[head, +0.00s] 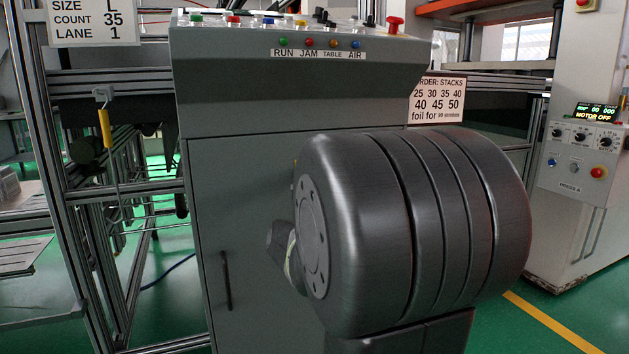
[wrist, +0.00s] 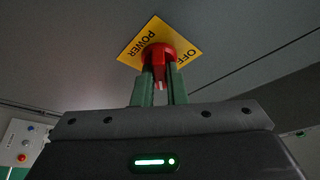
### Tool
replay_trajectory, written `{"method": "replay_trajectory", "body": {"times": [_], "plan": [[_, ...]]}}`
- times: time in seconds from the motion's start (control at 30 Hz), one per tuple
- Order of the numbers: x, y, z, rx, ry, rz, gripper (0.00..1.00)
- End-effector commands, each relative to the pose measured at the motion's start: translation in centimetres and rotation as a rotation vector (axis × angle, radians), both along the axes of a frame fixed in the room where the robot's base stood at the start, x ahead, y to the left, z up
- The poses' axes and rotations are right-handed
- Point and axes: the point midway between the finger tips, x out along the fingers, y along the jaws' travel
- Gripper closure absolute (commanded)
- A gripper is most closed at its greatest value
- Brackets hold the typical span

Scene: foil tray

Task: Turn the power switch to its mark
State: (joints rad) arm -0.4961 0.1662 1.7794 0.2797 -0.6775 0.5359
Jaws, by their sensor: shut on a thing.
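The red power switch (wrist: 157,54) sits on a yellow plate (wrist: 136,47) on a grey panel in the wrist view. The plate reads POWER and OFF; part of it is covered by the switch. My gripper (wrist: 159,80) has its two green fingers closed on the switch's red handle, with a pale mark showing between the fingers. In the head view my dark arm link fills the front of the grey cabinet, and neither the switch nor my gripper shows there.
The grey cabinet (head: 250,220) has a console top with several buttons and lamps labelled RUN, JAM, TABLE and AIR. A red mushroom button (head: 394,25) stands at its right. A press (head: 580,180) reading MOTOR OFF is at the right; an aluminium frame (head: 50,150) is at the left.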

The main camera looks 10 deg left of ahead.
Motion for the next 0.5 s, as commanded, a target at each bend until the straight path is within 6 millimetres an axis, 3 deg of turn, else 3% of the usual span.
{"method": "replay_trajectory", "body": {"times": [0.5], "plan": [[0.01, 0.0, 0.02, 0.03, 0.02, 0.0, 1.0]]}}
